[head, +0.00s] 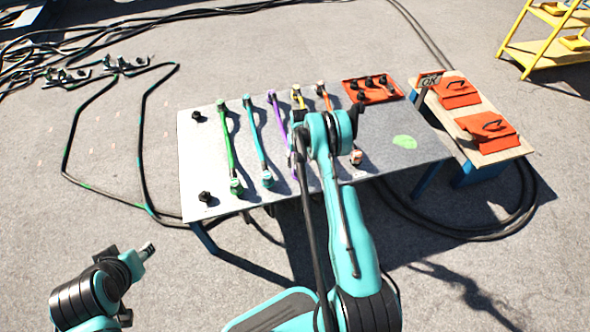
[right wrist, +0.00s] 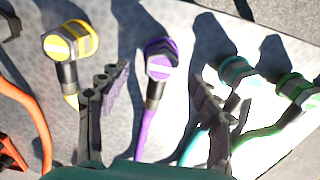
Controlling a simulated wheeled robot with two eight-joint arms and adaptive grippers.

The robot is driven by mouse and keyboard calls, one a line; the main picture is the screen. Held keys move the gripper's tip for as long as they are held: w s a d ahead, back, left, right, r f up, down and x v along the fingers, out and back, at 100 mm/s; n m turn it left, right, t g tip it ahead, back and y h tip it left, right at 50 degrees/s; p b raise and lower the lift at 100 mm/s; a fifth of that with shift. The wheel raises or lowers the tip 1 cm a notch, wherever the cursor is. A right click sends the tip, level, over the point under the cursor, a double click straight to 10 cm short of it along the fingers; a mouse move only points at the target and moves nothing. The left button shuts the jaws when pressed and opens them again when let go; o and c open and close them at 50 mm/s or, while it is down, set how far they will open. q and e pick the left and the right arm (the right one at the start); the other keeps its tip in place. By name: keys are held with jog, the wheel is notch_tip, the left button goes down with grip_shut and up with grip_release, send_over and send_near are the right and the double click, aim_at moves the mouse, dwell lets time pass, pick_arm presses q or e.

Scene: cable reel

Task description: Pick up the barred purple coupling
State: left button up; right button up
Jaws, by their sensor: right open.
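The purple coupling (right wrist: 160,60) has a pale bar across its face. In the right wrist view it sits at upper centre, its dark neck joining a purple cable. My right gripper (right wrist: 160,78) is open, one finger on each side of the coupling and neck, with visible gaps. I cannot tell the exact height between them. In the head view the purple cable (head: 281,118) runs across the grey table, and its near end is hidden behind my right arm. My left gripper (head: 146,250) is low at the left, off the table; its jaw state is unclear.
In the right wrist view a yellow coupling (right wrist: 70,43) lies left of the purple one; a teal coupling (right wrist: 238,72) and a green coupling (right wrist: 296,90) lie right. The grey table (head: 205,150) also bears an orange tray (head: 365,92). A wooden bench (head: 465,130) adjoins at right.

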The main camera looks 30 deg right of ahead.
aim_at(298, 166)
jog(key=f+b, duration=0.1)
jog(key=f, duration=0.1)
jog(key=f+b, duration=0.1)
jog(key=f, duration=0.1)
jog(key=f+b, duration=0.1)
jog(key=f, duration=0.1)
jog(key=shift+w+a+f, duration=0.1)
jog(key=shift+w, duration=0.15)
jog(key=c, duration=1.4)
